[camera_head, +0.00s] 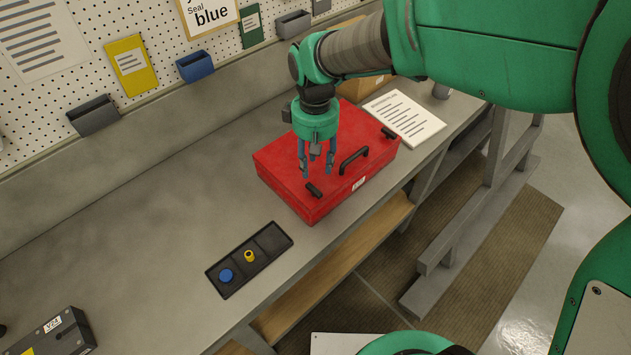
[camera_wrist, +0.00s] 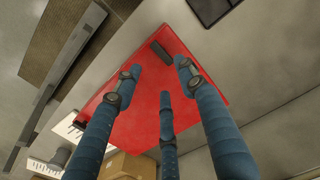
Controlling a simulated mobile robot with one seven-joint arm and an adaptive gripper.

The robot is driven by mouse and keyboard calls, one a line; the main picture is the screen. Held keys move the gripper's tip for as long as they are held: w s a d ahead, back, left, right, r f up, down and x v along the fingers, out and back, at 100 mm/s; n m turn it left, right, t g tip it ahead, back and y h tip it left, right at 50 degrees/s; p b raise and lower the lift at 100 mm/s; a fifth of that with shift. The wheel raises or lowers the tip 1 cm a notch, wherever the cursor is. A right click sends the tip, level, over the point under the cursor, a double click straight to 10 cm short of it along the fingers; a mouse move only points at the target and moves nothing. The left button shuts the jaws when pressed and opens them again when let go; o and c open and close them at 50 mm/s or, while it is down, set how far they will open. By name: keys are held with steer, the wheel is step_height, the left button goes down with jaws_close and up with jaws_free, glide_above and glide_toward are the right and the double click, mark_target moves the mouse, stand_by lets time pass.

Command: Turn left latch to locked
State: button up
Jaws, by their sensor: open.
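A closed red case (camera_head: 285,160) lies on the workbench. Its left latch (camera_head: 314,190), a short dark bar, lies near the front left corner of the lid and points across toward the front edge. The right latch (camera_head: 389,133) is a similar dark bar at the other end. My gripper (camera_head: 317,169) is open and empty above the lid, its fingers pointing down, just behind the left latch. In the wrist view, the left latch (camera_wrist: 160,52) shows beyond and between the two upper fingertips of my gripper (camera_wrist: 160,72); no contact shows.
A black handle (camera_head: 354,158) stands up between the latches. A black tray (camera_head: 262,263) with a blue piece (camera_head: 226,275) and a yellow piece (camera_head: 249,256) lies left of the case. A paper sheet (camera_head: 405,117) and a cardboard box (camera_head: 358,88) are behind and right.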

mark_target(315, 187)
step_height(315, 187, down, 9)
steer(key=shift+f+b, duration=0.15)
steer(key=shift+b, duration=0.35)
steer(key=shift+c, duration=0.5)
jaws_close()
